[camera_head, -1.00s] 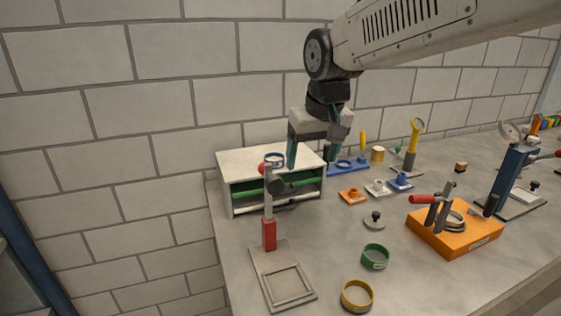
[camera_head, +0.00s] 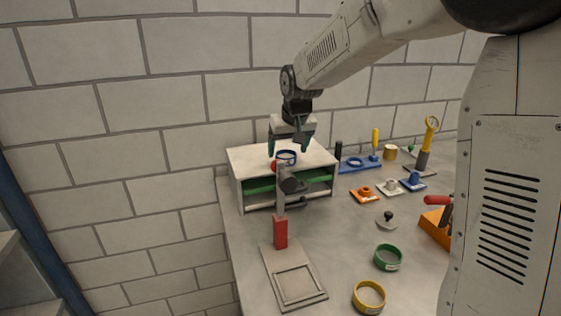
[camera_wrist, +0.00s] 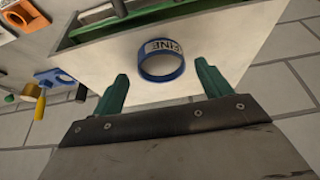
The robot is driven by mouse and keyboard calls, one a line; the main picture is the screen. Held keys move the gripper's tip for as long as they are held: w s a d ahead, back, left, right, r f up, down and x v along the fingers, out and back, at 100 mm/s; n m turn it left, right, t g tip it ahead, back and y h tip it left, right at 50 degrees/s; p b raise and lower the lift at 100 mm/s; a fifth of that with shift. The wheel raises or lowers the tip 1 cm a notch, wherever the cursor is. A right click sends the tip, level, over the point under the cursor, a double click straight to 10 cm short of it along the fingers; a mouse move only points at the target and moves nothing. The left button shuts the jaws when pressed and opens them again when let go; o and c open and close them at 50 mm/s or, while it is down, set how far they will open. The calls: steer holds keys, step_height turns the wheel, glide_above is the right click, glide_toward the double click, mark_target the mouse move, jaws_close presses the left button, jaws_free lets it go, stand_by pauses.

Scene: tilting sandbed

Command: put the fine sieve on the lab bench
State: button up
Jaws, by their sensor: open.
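The fine sieve is a blue ring (camera_wrist: 162,62) with a white label reading "FINE" in the wrist view. It sits on top of the white cabinet (camera_head: 240,165), and it shows in the head view as a blue ring (camera_head: 286,157). My gripper (camera_head: 291,146) is open above the cabinet top, close behind the sieve. In the wrist view my gripper's green fingers (camera_wrist: 160,84) are spread apart, with the sieve just beyond and between their tips; nothing is held. The lab bench (camera_head: 345,235) is the grey surface under the cabinet.
A green ring (camera_head: 388,257) and a yellow ring (camera_head: 369,297) lie on the bench front. Orange (camera_head: 364,194) and blue (camera_head: 412,181) small pieces lie right of the cabinet.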

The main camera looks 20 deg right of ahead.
steer(key=shift+x, duration=0.95)
steer(key=shift+a, duration=0.1)
steer(key=c, duration=1.1)
steer(key=shift+c, duration=0.2)
steer(key=shift+r, duration=0.15)
